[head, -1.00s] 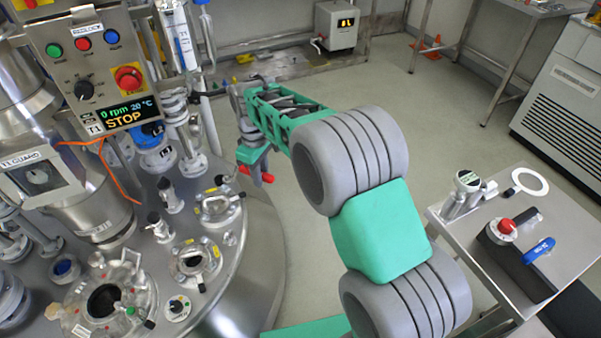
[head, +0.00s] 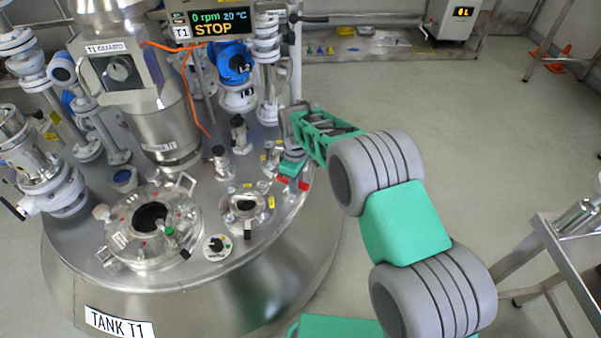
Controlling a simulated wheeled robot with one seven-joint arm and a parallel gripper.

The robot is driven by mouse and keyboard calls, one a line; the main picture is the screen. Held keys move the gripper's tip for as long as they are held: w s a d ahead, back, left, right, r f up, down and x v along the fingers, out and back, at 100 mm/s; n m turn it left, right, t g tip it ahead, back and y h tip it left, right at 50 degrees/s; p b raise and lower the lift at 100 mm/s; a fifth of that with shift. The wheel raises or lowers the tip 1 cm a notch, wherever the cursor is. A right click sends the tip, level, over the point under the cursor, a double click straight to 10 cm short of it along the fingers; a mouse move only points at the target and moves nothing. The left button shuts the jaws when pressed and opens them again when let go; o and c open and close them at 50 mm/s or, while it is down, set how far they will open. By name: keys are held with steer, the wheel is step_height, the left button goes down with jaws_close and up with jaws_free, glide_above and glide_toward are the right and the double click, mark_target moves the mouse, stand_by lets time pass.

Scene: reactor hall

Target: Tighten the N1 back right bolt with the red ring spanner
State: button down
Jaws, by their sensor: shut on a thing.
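My gripper (head: 292,170) is at the end of the green and grey arm, over the right rim of tank T1 (head: 165,318). It is shut on a red tool, which I take for the red ring spanner (head: 303,186). Red parts show on both sides below the jaws; its ring end cannot be made out. Left of the gripper, a small flanged nozzle (head: 245,205) with yellow tags stands on the tank top. No N1 label is readable, and the back right bolt cannot be picked out. The spanner is apart from this nozzle in the picture.
A round manway (head: 152,220) with clamps is at the front of the tank top. A blue L2 instrument (head: 233,62), pipes and an orange cable (head: 195,90) stand behind. A steel table (head: 575,230) is at the right edge. The floor between is clear.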

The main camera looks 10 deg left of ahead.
steer(key=s+a+m, duration=0.8)
steer(key=a+m, duration=0.5)
steer(key=m, duration=0.2)
steer(key=shift+n, duration=0.4)
steer(key=r+p, duration=0.1)
steer(key=d+r+p, duration=0.1)
steer(key=r, duration=0.1)
steer(key=r+p, duration=0.1)
steer(key=p, duration=0.1)
steer(key=shift+s+d+r, duration=0.25)
steer(key=shift+s+r, duration=0.05)
